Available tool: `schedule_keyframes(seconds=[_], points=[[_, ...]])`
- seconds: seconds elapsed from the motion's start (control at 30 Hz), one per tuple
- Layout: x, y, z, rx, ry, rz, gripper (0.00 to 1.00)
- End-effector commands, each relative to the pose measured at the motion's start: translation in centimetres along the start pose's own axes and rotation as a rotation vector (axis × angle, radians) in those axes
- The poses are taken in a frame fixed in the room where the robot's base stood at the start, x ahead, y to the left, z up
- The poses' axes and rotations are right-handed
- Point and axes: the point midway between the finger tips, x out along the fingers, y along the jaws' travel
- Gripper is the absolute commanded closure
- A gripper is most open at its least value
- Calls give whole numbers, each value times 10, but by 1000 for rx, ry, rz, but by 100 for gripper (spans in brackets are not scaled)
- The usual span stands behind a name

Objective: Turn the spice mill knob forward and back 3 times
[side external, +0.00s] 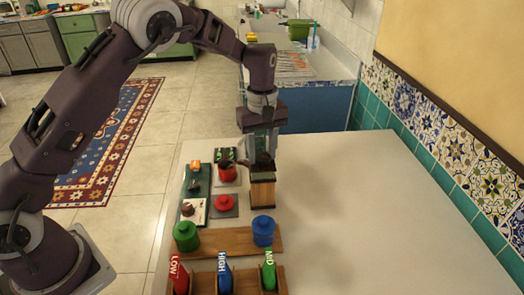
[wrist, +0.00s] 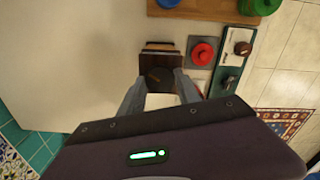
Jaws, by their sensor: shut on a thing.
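The spice mill (side external: 262,192) is a wooden box with a dark top, standing upright on the pale counter. My gripper (side external: 264,160) points down at its top. The mill's wooden body (wrist: 153,52) shows past the knob in that view. In the side view the fingers mostly hide the knob, and its turn angle cannot be told.
Left of the mill are a red pot (side external: 227,172), a red knob on a grey plate (side external: 224,203) and a green panel (side external: 197,180). In front, a wooden board carries green (side external: 186,236) and blue (side external: 263,231) lidded pieces. Counter right of the mill is clear (side external: 350,210).

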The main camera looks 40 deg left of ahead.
Motion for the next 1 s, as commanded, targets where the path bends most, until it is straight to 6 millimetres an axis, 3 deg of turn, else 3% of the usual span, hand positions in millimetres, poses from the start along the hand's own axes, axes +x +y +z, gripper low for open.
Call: schedule_keyframes(seconds=[0.6,1.0], points=[[-1,0,0,578,-1,2,100],[-1,0,1,860,-1,2,100]])
